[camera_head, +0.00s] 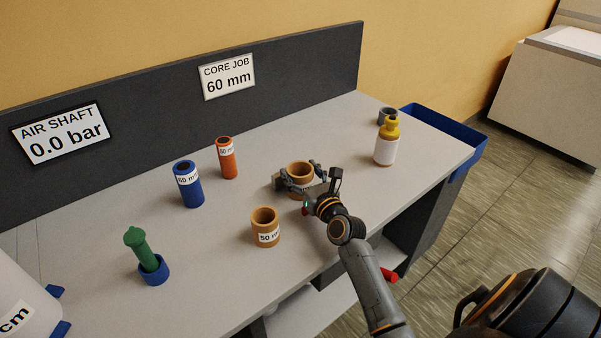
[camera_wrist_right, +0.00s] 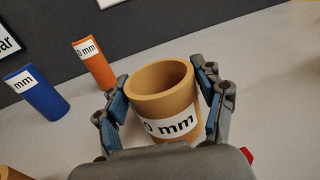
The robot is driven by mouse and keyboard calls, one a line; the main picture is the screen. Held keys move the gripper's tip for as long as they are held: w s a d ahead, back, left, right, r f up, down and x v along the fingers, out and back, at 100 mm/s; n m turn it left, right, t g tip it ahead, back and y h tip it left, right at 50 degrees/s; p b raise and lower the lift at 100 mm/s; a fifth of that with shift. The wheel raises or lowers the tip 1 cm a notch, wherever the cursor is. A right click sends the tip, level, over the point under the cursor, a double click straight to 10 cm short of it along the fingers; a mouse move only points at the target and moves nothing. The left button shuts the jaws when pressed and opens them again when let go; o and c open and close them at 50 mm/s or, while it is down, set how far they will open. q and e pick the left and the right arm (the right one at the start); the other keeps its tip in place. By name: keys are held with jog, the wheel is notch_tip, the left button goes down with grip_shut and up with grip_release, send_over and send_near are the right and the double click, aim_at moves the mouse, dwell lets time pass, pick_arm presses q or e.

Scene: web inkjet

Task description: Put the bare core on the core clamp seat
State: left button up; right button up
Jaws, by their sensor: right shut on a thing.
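My right gripper (camera_head: 297,178) is shut on a brown bare core (camera_head: 300,169), with one finger on each side of it. In the wrist view the core (camera_wrist_right: 152,108) stands roughly upright between the fingers, its open top facing up. Its label ends in "0 mm"; the first digit is hidden. I cannot tell whether its base touches the bench. A second brown core (camera_head: 265,228), labelled 50 mm, stands nearer the front edge. I cannot make out the core clamp seat for certain. My left gripper is not in view.
A blue tube (camera_head: 187,187) and an orange tube (camera_head: 227,160) stand behind. A green-handled thing (camera_head: 142,248) sits in a blue cup at left. A yellow-capped bottle (camera_head: 386,143), grey ring (camera_head: 387,115) and blue bin (camera_head: 435,125) are at right. A sign (camera_head: 229,77) reads "CORE JOB 60 mm".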

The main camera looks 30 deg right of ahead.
jog(key=shift+f, duration=0.1)
jog(key=o, duration=1.2)
jog(key=shift+f, duration=0.1)
jog(key=shift+r, duration=0.2)
jog(key=s, duration=0.4)
jog(key=s+a, duration=0.1)
jog(key=s, duration=0.3)
jog(key=s+b, duration=0.1)
jog(key=s, duration=0.3)
jog(key=shift+a, duration=0.25)
